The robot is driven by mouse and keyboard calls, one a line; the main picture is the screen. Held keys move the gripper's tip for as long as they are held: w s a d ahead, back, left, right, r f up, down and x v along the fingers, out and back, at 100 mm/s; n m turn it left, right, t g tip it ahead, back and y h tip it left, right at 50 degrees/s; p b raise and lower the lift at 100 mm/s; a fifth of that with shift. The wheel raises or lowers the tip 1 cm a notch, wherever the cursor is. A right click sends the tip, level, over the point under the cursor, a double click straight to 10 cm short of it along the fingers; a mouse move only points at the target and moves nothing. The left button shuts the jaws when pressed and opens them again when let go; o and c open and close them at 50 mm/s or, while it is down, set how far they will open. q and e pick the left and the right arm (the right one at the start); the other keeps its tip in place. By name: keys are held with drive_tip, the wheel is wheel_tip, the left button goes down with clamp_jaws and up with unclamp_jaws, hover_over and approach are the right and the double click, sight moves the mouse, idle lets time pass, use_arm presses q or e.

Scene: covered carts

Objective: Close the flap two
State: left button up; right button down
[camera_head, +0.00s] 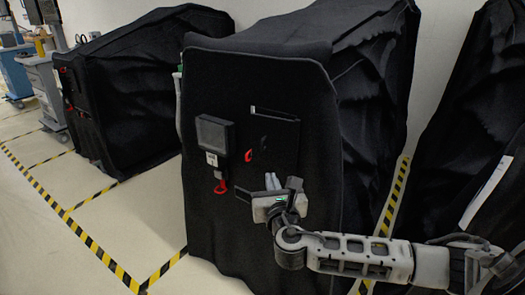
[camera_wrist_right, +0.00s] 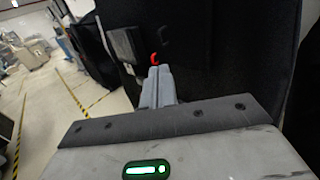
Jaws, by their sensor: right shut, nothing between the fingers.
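The black-covered cart (camera_head: 312,150) stands in the middle of the head view. On its front face, a dark rectangular flap (camera_head: 214,134) stands out from the cover, with a white label and a red strap (camera_head: 220,186) below it. It also shows in the wrist view (camera_wrist_right: 124,42). To its right is a dark panel area (camera_head: 272,135) with a white strip and a red hook (camera_head: 249,155). I cannot tell which is flap two. My right gripper (camera_head: 272,181) is shut and empty, in front of the face, below and right of the standing-out flap. Its fingers (camera_wrist_right: 158,77) point towards the cart.
Another black-covered cart (camera_head: 125,85) stands to the left, and black covering (camera_head: 475,130) hangs at the right. Grey and blue equipment (camera_head: 40,80) is at the far left. Yellow-black tape (camera_head: 88,240) marks the pale floor, which is open at the front left.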

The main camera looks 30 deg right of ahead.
sight(261, 148)
drive_tip(key=x, duration=1.3)
drive_tip(key=shift+w+d+f, duration=0.1)
drive_tip(key=shift+w, duration=0.15)
drive_tip(key=shift+w+d+m+g+h, duration=0.1)
drive_tip(key=shift+w+m+g+h, duration=0.45)
drive_tip(key=shift+h, duration=0.25)
drive_tip(key=shift+w+d+m+g+h, duration=0.15)
drive_tip(key=shift+w+m+g+h, duration=0.1)
drive_tip(key=shift+m+h, duration=0.3)
drive_tip(key=shift+d, duration=0.1)
drive_tip(key=shift+s+p, duration=0.1)
drive_tip(key=shift+p, duration=0.2)
